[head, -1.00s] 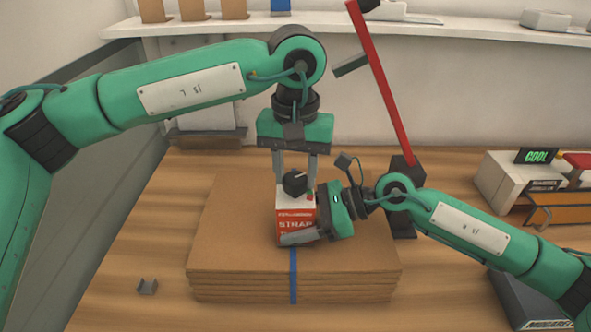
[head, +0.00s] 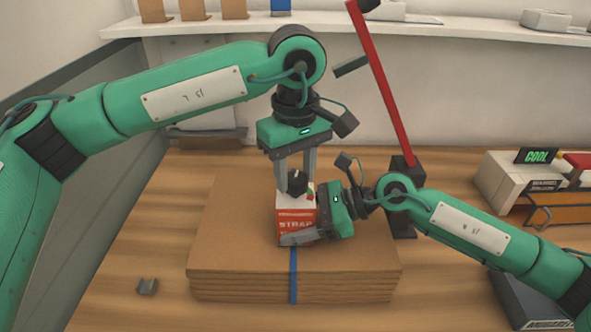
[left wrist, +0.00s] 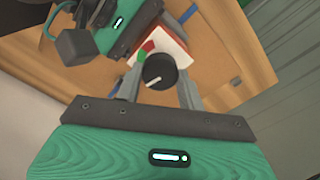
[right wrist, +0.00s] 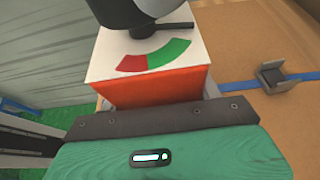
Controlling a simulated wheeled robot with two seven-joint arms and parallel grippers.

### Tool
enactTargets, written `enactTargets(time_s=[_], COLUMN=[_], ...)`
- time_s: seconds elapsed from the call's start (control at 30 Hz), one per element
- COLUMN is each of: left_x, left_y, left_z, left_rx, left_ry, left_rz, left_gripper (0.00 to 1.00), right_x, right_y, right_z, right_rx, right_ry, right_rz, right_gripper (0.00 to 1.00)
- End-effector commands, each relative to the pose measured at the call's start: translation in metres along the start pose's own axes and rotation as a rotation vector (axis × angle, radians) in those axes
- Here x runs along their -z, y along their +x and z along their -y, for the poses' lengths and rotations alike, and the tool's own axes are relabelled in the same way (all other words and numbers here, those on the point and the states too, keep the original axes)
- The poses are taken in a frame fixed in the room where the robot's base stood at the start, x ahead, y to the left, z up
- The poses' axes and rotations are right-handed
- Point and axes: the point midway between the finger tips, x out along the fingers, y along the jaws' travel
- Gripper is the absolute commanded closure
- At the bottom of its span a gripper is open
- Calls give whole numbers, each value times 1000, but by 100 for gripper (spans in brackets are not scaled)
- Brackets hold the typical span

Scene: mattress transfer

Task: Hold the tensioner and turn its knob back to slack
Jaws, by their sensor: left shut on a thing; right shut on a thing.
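The tensioner (head: 296,222) is a red box with a white top and the word STRAP. It stands upright on the brown stack. Its black knob (head: 297,183) sits on top, and a white line on the knob shows in the left wrist view (left wrist: 160,70). My left gripper (head: 297,188) points down from above, its fingers shut on the knob's sides. My right gripper (head: 300,236) comes from the right and is shut on the box's body. The red and green scale (right wrist: 155,54) shows on the top in the right wrist view, with the knob partly cut off.
The stack (head: 230,250) of brown sheets has a blue strap (head: 293,272) down its front. A small grey bracket (head: 147,286) lies on the wooden table at left. A red lever (head: 382,85) rises behind. A white machine with a COOL sign (head: 537,156) stands at right.

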Motion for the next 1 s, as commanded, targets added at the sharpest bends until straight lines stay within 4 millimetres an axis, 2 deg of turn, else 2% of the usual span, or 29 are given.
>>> enactTargets(time_s=[1.0], left_x=[-1], left_y=[-1], left_z=[-1], left_rx=[-3], left_ry=[-961], left_rz=[3], left_gripper=[84], right_x=[-2], right_y=[1], right_z=[-1], right_rx=[-2], right_ry=[-1], right_rz=[2], right_gripper=[85])
